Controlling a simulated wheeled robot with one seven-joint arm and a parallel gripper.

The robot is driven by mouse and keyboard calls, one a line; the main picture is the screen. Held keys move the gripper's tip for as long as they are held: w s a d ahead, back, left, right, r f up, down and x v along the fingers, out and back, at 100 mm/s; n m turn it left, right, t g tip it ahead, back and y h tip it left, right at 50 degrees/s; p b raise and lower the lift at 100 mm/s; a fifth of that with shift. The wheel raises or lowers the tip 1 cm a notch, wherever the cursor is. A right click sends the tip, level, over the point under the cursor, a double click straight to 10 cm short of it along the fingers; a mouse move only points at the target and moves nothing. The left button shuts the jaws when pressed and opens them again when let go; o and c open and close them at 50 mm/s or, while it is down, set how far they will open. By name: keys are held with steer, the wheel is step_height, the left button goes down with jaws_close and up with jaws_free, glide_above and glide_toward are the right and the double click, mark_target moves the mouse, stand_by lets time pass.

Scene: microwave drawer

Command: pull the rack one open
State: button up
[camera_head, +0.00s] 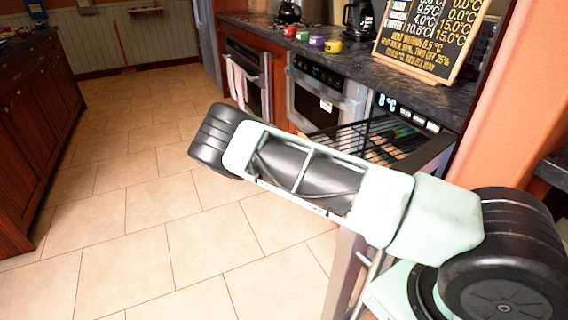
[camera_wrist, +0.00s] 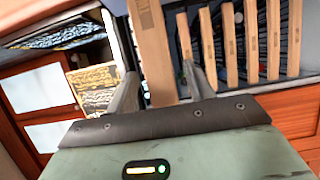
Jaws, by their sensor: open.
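The cooler (camera_head: 436,127) with a lit temperature display stands under the counter at right in the head view. A black wire rack (camera_head: 345,132) sticks out of its front, with my arm hiding part of it. In the wrist view several wooden rack fronts stand in a row. The leftmost wooden front (camera_wrist: 152,45) looks larger and nearer than the others. My gripper (camera_wrist: 162,88) is open, with one finger on each side of this front's lower end. I cannot tell whether the fingers touch it. My gripper is hidden behind my arm in the head view.
The other rack fronts (camera_wrist: 230,45) are close to the right finger. An oven (camera_head: 318,95) stands left of the cooler. A chalkboard (camera_head: 430,38) and coloured jars (camera_head: 316,41) are on the counter (camera_head: 400,82). The tiled floor (camera_head: 140,215) is clear at left.

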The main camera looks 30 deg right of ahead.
steer(key=b+v, duration=0.2)
steer(key=v, duration=1.1)
steer(key=shift+a, duration=0.3)
steer(key=shift+w, duration=0.15)
